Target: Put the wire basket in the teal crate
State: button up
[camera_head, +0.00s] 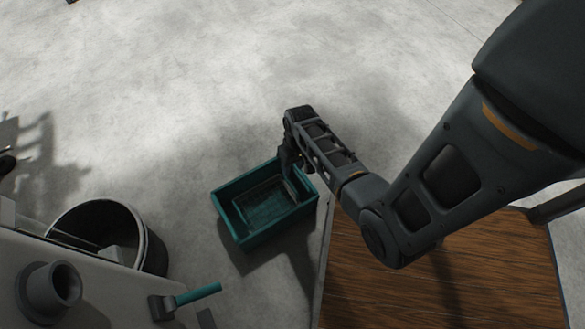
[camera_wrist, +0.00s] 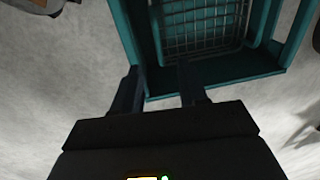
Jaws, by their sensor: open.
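The teal crate (camera_head: 272,231) stands on the floor left of the wooden tabletop, and its near rim shows in the wrist view (camera_wrist: 232,69). The wire basket (camera_head: 262,203) lies inside the crate, low between its walls; its mesh also shows in the wrist view (camera_wrist: 200,28). My gripper (camera_head: 291,168) is over the crate's far right side, pointing down. In the wrist view my gripper (camera_wrist: 158,72) is open, its two fingers apart beside the crate rim. I see nothing held. Whether a finger touches the crate or basket I cannot tell.
A wooden tabletop (camera_head: 440,275) lies right of the crate, under my arm. A dark round bin (camera_head: 152,252) and a grey machine (camera_head: 110,300) stand at lower left, with a teal-handled tool (camera_head: 200,293). The floor beyond the crate is clear.

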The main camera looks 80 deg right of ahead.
jog(key=s+a+r+n+t+h, duration=0.25)
jog(key=a+r, duration=0.25)
jog(key=a, duration=0.3)
jog(key=s+a+r+n+t+h, duration=0.1)
jog(key=a+r+n+t, duration=0.15)
jog(key=a+r, duration=0.4)
jog(key=s+a+r+n+t+y, duration=0.1)
jog(key=a+r+t, duration=0.2)
jog(key=r, duration=0.6)
jog(key=s+a+r+n+t, duration=0.1)
jog(key=s+a+r+t, duration=0.1)
jog(key=r, duration=0.8)
jog(key=s+a+r+n+t+y, duration=0.1)
jog(key=a+r+t, duration=0.3)
jog(key=r, duration=0.5)
jog(key=shift+s+a+r+n+y, duration=0.15)
jog(key=shift+s+a+n+y, duration=0.2)
jog(key=shift+s+a+n, duration=0.25)
